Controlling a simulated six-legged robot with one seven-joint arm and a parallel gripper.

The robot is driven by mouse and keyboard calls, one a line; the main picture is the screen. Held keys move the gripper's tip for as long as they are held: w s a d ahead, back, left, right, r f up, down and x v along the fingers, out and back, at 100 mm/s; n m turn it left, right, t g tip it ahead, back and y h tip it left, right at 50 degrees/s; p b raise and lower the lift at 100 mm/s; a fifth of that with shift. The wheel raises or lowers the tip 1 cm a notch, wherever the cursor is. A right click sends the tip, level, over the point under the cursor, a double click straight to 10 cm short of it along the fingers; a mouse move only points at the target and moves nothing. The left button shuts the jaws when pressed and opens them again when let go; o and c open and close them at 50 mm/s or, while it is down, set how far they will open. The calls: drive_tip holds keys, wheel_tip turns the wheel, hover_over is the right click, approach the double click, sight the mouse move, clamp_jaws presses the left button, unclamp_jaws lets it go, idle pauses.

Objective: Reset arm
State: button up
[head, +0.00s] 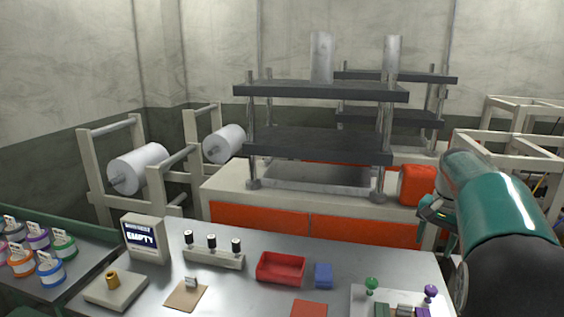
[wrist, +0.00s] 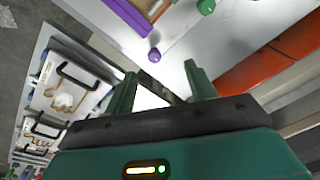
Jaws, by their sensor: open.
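My gripper (wrist: 158,88) is open in the wrist view, its two green fingers apart with nothing between them. In the head view my teal arm reaches in at the right, and my gripper (head: 432,208) shows small and partly hidden by the arm, to the right of the metal table (head: 225,285) and in front of the press. The wrist view looks down past the fingers to a light surface, with a purple knob (wrist: 154,55) and a green knob (wrist: 206,6) beyond the fingertips.
The table bears a screen reading "EMPTY" (head: 143,238), a red tray (head: 281,268), a blue block (head: 323,275) and a board with knobs (head: 360,297). A press (head: 320,145) stands behind. Several coloured pots stand at the left. Panels with black handles (wrist: 65,95) lie left in the wrist view.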

drive_tip(key=s+a+r+n+t, duration=0.1)
drive_tip(key=s+a+r+n, duration=0.1)
drive_tip(key=s+a, duration=0.5)
drive_tip(key=s+a+r+n+t, duration=0.1)
drive_tip(key=s+a+r+n, duration=0.15)
drive_tip(key=s+a, duration=0.5)
drive_tip(key=s+a+f+n+t, duration=0.1)
drive_tip(key=s+a+f+n, duration=0.1)
drive_tip(key=s, duration=0.4)
drive_tip(key=s+a+f+n+t, duration=0.1)
drive_tip(key=s+a+f+n, duration=0.1)
drive_tip(key=s+a+f, duration=0.2)
drive_tip(key=s+a, duration=0.2)
drive_tip(key=s, duration=0.1)
drive_tip(key=shift+f+n+t, duration=0.3)
drive_tip(key=shift+f+n, duration=0.05)
drive_tip(key=shift+a, duration=0.1)
